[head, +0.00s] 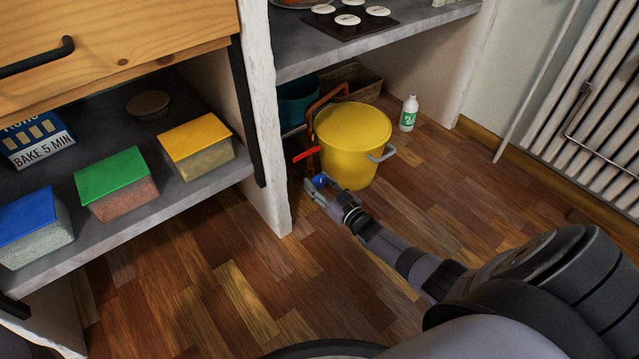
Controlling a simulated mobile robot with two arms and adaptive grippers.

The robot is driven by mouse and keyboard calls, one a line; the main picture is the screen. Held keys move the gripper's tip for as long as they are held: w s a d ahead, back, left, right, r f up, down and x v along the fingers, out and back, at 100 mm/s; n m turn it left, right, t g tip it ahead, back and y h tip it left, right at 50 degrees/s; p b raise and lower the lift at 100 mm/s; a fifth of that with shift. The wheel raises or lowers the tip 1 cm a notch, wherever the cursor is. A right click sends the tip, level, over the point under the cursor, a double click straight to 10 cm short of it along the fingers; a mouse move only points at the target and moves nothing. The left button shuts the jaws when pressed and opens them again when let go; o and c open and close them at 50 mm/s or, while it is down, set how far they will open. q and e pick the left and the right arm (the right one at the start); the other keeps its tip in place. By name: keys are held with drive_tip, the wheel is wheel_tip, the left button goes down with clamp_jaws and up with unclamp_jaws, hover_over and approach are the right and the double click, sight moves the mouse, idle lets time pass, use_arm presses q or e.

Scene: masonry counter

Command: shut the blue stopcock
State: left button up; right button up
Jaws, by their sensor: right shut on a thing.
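The blue stopcock (321,181) is low on the copper pipe (309,130), in front of the yellow bucket (352,150). My right gripper (319,187) is shut on the blue stopcock, and its fingers hide part of it. A red lever handle (305,154) sticks out to the left on the pipework just above. Whether the blue stopcock is turned open or closed is too small to tell. My left gripper is not in view.
A white bottle (408,114) stands on the floor right of the bucket. A white masonry pillar (262,130) is close left of my right gripper. Boxes with blue, green and yellow lids (195,138) sit on the left shelf. The wooden floor (450,190) at right is clear up to the radiator (590,100).

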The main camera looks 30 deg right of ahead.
drive_tip(key=shift+d, duration=0.1)
drive_tip(key=o, duration=1.1)
drive_tip(key=shift+o, duration=0.2)
drive_tip(key=shift+s, duration=0.1)
drive_tip(key=s, duration=1.1)
drive_tip(key=shift+s+d, duration=0.4)
